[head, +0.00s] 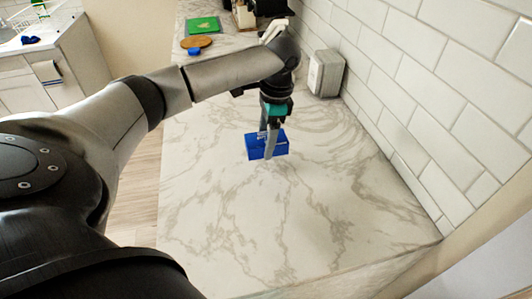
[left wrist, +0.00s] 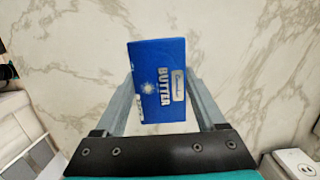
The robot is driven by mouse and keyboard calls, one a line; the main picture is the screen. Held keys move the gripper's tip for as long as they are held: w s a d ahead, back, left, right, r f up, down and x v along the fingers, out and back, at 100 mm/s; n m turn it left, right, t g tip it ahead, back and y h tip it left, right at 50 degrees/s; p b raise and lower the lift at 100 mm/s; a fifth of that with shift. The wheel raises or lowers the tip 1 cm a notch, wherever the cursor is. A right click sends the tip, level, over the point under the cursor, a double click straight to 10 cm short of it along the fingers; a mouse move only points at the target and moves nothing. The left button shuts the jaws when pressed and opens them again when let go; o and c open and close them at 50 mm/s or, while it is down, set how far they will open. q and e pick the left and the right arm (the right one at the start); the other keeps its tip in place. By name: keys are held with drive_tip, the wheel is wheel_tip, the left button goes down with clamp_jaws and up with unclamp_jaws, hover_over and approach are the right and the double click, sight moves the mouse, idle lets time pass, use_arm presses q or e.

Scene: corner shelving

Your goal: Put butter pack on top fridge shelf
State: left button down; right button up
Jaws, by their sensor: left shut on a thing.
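The butter pack (head: 281,148) is a blue box over the marble counter in the head view. Its blue face with the word BUTTER shows in the left wrist view (left wrist: 160,75). My left gripper (head: 267,143) points down and is shut on the butter pack, one finger on each side. In the left wrist view, both fingers of the gripper (left wrist: 160,100) flank the pack. I cannot tell whether the pack touches the counter or is slightly above it. The fridge shelf is not recognizable in these views, and my right gripper is out of view.
The marble counter (head: 220,220) is clear around the pack and towards the front. A grey-white box-shaped appliance (head: 326,73) stands by the tiled wall (head: 440,80). A green board (head: 202,25) and a round brown board (head: 196,41) lie at the far end.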

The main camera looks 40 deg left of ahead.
sight(266, 166)
use_arm(q)
wheel_tip(266, 166, down, 6)
drive_tip(key=shift+r+b, duration=0.1)
drive_tip(key=shift+b, duration=0.45)
unclamp_jaws()
